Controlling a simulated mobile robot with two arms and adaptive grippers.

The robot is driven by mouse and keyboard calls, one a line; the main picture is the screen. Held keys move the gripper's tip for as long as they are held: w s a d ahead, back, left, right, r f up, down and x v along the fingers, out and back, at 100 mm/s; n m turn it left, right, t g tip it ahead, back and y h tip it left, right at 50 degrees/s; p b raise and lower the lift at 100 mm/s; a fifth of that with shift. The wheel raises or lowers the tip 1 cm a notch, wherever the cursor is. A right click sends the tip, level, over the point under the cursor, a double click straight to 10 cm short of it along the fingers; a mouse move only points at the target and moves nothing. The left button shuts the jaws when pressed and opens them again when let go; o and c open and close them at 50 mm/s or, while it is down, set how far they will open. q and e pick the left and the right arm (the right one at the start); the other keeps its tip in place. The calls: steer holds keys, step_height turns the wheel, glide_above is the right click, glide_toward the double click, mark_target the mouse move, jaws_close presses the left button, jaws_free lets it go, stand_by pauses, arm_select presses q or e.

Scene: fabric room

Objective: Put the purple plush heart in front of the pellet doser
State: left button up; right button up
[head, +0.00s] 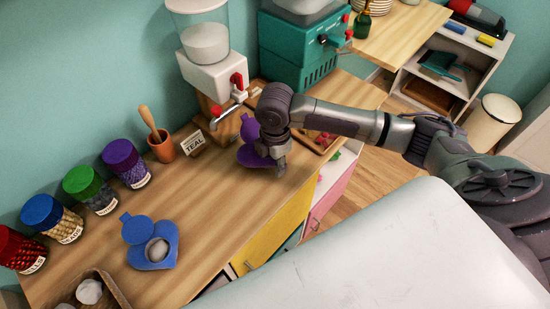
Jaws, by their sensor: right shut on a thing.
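The purple plush heart (247,156) has its flap up and is at the counter's front half, right of the middle. My right gripper (279,165) is shut on its right side, and the gripper hides part of it. I cannot tell whether the heart touches the counter. What looks like the pellet doser (212,78) is a white dispenser with a clear hopper, a red lever and a spout. It stands at the back against the wall, behind and left of the heart. My left gripper is not in view.
A teal machine (300,48) stands to the right. A wooden tray (325,148) is partly behind my arm. A blue heart (152,243) and several jars (126,163) are on the left. The counter's middle is clear.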

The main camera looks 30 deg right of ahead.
steer(key=shift+w+d+f, duration=0.2)
steer(key=shift+w+d, duration=0.05)
steer(key=shift+w, duration=0.25)
steer(key=shift+w+d+f, duration=0.2)
steer(key=shift+w, duration=0.25)
steer(key=shift+f, duration=0.4)
steer(key=o, duration=0.9)
steer(key=shift+f, duration=0.1)
step_height(320, 180, up, 12)
steer(key=shift+r, duration=0.15)
